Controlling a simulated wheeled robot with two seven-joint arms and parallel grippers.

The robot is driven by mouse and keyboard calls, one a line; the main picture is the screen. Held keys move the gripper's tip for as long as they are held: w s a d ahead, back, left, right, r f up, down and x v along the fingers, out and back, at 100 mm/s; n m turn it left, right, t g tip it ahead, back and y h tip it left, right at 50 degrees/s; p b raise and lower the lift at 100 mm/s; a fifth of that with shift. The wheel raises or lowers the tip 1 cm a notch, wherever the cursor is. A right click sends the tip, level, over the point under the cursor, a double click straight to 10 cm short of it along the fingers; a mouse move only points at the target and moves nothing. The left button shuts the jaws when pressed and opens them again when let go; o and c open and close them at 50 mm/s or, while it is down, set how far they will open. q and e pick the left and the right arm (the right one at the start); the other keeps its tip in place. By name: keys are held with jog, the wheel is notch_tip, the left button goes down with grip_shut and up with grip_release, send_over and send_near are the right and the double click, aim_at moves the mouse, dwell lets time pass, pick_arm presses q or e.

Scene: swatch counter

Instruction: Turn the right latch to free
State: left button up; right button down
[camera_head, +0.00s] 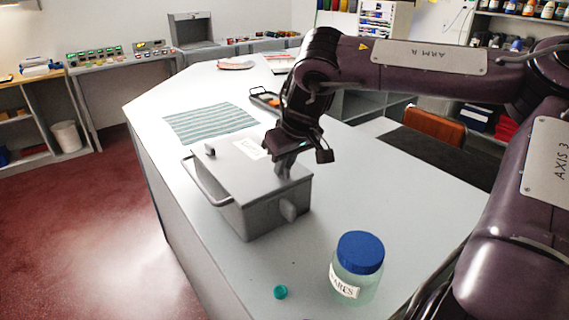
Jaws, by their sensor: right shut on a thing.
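A grey metal box (240,200) with a closed lid (235,162) stands on the white counter. A small dark latch (210,149) stands up on the lid's left part. My right gripper (286,168) points down over the lid's right edge and is shut on the right latch (284,172), which it mostly hides. The way this latch is turned is hard to tell. A bar handle (203,188) is on the box's left side and a grey knob (290,208) on its near right side. My left gripper is not in view.
An orange chair (436,128) stands beyond the counter.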

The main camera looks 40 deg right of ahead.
dwell(0.3)
jog(key=c, duration=1.5)
grip_release()
jog(key=b+v, duration=0.1)
jog(key=v, duration=0.7)
